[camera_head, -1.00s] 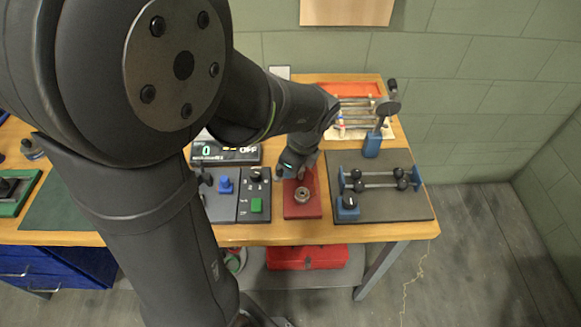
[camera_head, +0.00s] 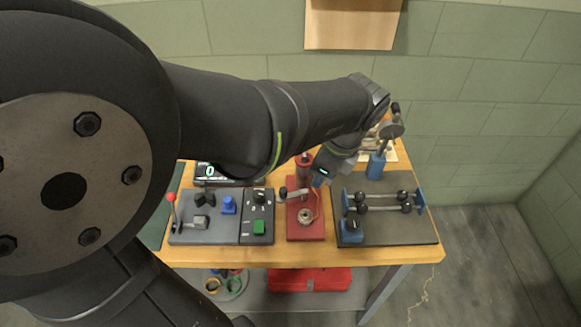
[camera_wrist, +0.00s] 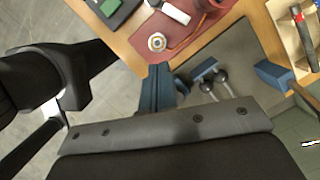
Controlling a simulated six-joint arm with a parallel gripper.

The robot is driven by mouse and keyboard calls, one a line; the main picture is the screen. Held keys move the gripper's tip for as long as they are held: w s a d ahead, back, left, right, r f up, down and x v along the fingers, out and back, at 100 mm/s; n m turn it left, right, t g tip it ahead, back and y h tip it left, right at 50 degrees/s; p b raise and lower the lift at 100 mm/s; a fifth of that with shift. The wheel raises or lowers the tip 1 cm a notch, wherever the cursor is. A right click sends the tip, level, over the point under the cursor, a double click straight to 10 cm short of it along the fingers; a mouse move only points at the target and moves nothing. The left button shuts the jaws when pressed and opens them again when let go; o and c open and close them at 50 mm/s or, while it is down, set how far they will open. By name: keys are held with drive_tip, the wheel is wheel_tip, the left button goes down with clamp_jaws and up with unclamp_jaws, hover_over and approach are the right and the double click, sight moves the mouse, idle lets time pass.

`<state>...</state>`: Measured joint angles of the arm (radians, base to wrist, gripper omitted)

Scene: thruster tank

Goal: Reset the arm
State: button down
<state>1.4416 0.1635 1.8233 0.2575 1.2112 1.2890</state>
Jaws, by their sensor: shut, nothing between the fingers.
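My arm reaches from the left of the head view across the bench. My gripper (camera_head: 318,181) is above the right edge of the red plate (camera_head: 292,228), near the dark panel. In the wrist view its blue fingers (camera_wrist: 158,88) are together with nothing between them. The red plate carries a round metal fitting (camera_head: 304,216), which also shows in the wrist view (camera_wrist: 157,42). A pale lever-like part (camera_head: 296,194) and an orange hose or cable lie by the fitting. I cannot tell whether the gripper touches anything.
The dark panel (camera_head: 402,232) at right holds rods with black knobs and blue blocks. Left of the red plate are a green button (camera_head: 259,227), a blue knob (camera_head: 228,205) and a red-tipped lever (camera_head: 171,197). A display (camera_head: 209,171) is partly hidden. A red toolbox (camera_head: 312,280) lies below.

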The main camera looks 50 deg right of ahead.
drive_tip(key=shift+s+r, duration=0.15)
drive_tip(key=shift+r, duration=0.4)
drive_tip(key=x, duration=0.9)
drive_tip(key=shift+d+f+n, duration=0.15)
drive_tip(key=shift+n, duration=0.15)
drive_tip(key=n, duration=0.4)
drive_tip(key=n+g+y, duration=0.1)
drive_tip(key=shift+w+d+f+n, duration=0.25)
drive_tip(key=shift+w+d+n, duration=0.05)
drive_tip(key=shift+d+n, duration=0.1)
drive_tip(key=n, duration=0.3)
drive_tip(key=shift+w+d+f+n+g+y, duration=0.1)
drive_tip(key=shift+d+f+n+g+y, duration=0.05)
drive_tip(key=shift+d+n+g+y, duration=0.2)
drive_tip(key=shift+d+n, duration=0.2)
drive_tip(key=shift+n, duration=0.55)
